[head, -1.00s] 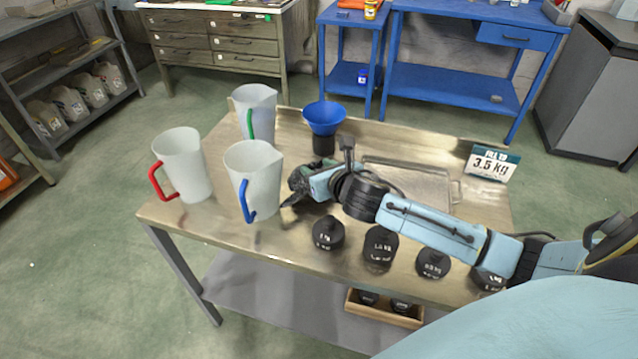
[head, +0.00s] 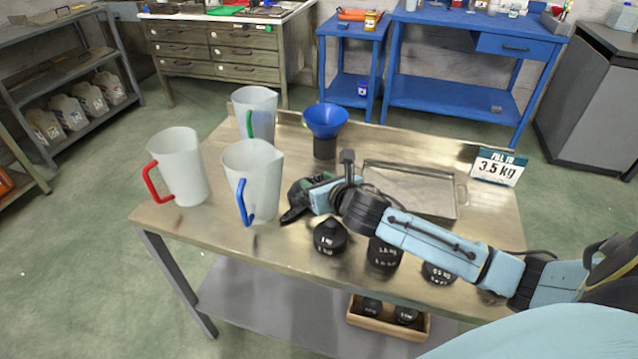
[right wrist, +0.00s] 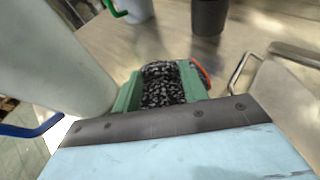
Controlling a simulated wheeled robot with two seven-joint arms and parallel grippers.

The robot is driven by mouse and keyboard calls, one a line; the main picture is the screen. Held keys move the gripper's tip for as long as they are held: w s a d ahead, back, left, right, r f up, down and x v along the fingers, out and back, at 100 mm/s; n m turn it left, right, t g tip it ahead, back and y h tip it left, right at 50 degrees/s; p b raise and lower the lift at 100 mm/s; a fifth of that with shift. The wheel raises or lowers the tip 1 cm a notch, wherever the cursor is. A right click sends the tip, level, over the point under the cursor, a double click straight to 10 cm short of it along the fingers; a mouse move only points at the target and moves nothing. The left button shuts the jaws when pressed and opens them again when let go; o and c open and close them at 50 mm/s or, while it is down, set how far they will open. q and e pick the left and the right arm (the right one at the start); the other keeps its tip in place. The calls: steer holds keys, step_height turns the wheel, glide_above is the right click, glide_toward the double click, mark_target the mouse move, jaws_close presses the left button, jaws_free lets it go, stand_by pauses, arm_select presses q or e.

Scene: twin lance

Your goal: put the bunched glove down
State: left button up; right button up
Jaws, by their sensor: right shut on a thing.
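My right gripper (head: 308,190) is low over the steel table, just right of the blue-handled pitcher. It is shut on the bunched glove (head: 292,200), a dark, crumpled thing whose dark flap points down and left toward the tabletop. In the right wrist view the glove (right wrist: 163,88) is speckled grey and black, squeezed between the green fingers, with a red-orange edge showing at the right. I cannot tell whether the glove touches the table (head: 215,225). My left gripper is not in view.
Pitchers with red (head: 180,165), blue (head: 252,175) and green (head: 255,110) handles stand to the left. A blue funnel (head: 325,120) is behind the gripper.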

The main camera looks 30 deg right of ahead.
steer(key=o, duration=1)
steer(key=shift+f, duration=0.1)
